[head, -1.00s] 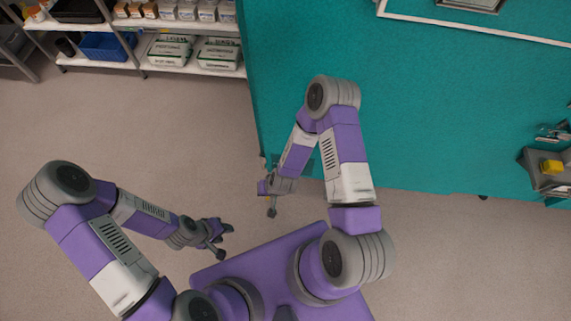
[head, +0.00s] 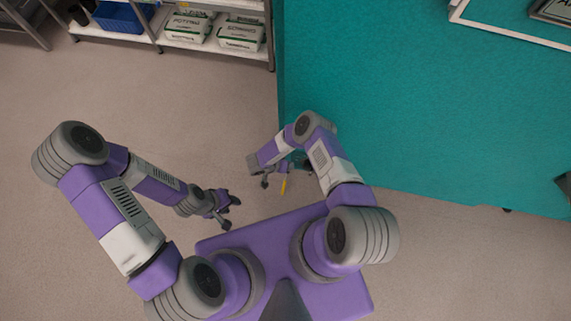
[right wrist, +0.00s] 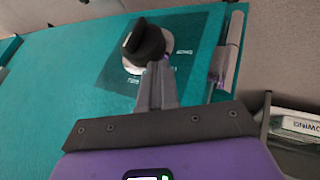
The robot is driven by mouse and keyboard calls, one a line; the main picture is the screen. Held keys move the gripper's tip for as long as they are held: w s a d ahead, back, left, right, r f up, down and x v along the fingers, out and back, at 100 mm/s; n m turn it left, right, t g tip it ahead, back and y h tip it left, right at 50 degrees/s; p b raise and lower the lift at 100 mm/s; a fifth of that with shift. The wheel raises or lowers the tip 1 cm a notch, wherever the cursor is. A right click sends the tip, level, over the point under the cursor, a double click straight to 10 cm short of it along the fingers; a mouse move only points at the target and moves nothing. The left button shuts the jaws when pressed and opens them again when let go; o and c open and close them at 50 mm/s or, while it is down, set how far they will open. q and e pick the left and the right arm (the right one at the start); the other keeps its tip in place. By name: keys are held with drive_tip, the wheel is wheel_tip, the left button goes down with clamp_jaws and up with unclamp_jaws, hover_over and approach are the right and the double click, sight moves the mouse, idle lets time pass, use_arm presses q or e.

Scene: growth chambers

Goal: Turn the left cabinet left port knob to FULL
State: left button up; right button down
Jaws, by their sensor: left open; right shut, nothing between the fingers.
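In the right wrist view a black knob (right wrist: 146,42) sits on a pale round base on the side of the teal cabinet (right wrist: 55,75). Small white marks lie around it, too small to read, so I cannot tell its setting. My right gripper (right wrist: 157,75) is shut and empty, its tips just below the knob; I cannot tell whether they touch it. In the head view my right gripper (head: 262,180) is beside the cabinet's left side, and the knob is not clearly visible. My left gripper (head: 228,208) is open and empty over the floor, away from the cabinet.
A metal shelf (head: 190,46) with a blue bin (head: 122,17) and white bags stands at the top left. A small yellow piece (head: 283,186) shows beside my right gripper. The grey floor at the left is open.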

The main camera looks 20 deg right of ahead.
sight(308, 167)
drive_tip(key=d+f, duration=0.1)
drive_tip(key=d+f+b, duration=0.1)
drive_tip(key=d, duration=0.1)
drive_tip(key=s+d+f, duration=0.1)
drive_tip(key=d, duration=0.1)
drive_tip(key=shift+d+f, duration=0.25)
drive_tip(key=shift+f, duration=0.1)
drive_tip(key=shift+s+d, duration=0.3)
drive_tip(key=shift+d, duration=0.2)
use_arm(q)
wheel_tip(308, 167, down, 2)
